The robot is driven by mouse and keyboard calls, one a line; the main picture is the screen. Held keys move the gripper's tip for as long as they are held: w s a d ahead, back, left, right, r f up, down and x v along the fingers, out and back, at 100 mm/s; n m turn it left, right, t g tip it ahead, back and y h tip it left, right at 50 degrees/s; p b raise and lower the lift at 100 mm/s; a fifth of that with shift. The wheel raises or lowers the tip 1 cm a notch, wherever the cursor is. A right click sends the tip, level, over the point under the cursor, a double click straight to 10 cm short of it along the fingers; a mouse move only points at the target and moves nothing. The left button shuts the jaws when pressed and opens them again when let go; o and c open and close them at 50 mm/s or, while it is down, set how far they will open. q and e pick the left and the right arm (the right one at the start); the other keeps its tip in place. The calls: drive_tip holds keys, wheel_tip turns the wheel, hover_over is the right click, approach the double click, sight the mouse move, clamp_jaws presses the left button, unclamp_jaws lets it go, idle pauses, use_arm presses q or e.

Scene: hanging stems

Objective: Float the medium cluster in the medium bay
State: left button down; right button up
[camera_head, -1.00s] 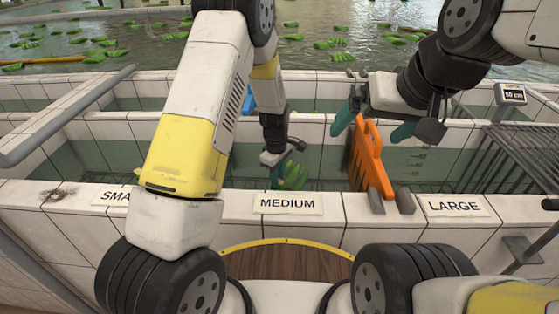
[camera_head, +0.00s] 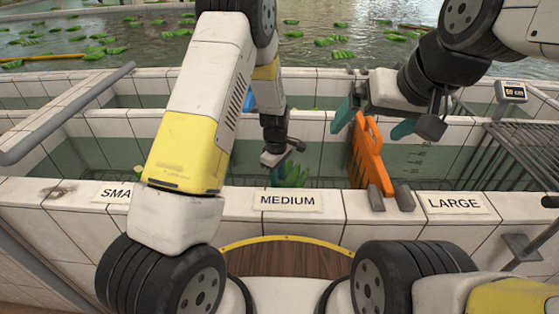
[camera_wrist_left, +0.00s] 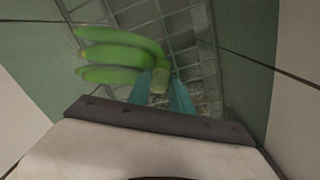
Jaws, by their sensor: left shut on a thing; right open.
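The medium cluster, a bunch of green bananas (camera_head: 293,174), hangs low in the medium bay (camera_head: 318,160), just behind the front wall with the MEDIUM label (camera_head: 287,201). My left gripper (camera_head: 277,174) reaches down into this bay and is shut on the cluster. In the left wrist view its teal fingers (camera_wrist_left: 160,92) grip the stem, and the green fingers of the cluster (camera_wrist_left: 120,55) spread to the left. A metal grating lies below. I cannot tell whether the cluster touches it. My right gripper (camera_head: 372,124) is open and empty above the bay's right side, by the orange divider.
An orange divider (camera_head: 370,155) stands at the right of the medium bay. The SMALL label (camera_head: 115,194) is partly hidden by my left arm; the LARGE label (camera_head: 454,203) is at right. A metal rack (camera_head: 525,145) and a small display (camera_head: 510,92) stand beyond it.

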use_arm(q)
drive_tip(key=c, duration=1.1)
unclamp_jaws()
wheel_tip(320, 180, up, 25)
drive_tip(key=shift+s+a+r, duration=0.1)
drive_tip(key=shift+s+r, duration=0.05)
idle(0.3)
drive_tip(key=s+a+r+m+t, duration=0.2)
drive_tip(key=s+a+r+m, duration=0.1)
drive_tip(key=s, duration=0.5)
drive_tip(key=s+a+r+m+t+h, duration=0.1)
drive_tip(key=s+a+r+m, duration=0.3)
drive_tip(key=s, duration=0.4)
drive_tip(key=s+a+r+m+t, duration=0.2)
drive_tip(key=s+a+r+m, duration=0.1)
drive_tip(key=s, duration=0.5)
drive_tip(key=shift+s+a+r+m+t+h, duration=0.15)
drive_tip(key=shift+r+m+h, duration=0.1)
drive_tip(key=shift+m, duration=0.3)
drive_tip(key=shift+a+r+m+t+h, duration=0.15)
drive_tip(key=shift+r+m, duration=0.1)
drive_tip(key=shift+m, duration=0.3)
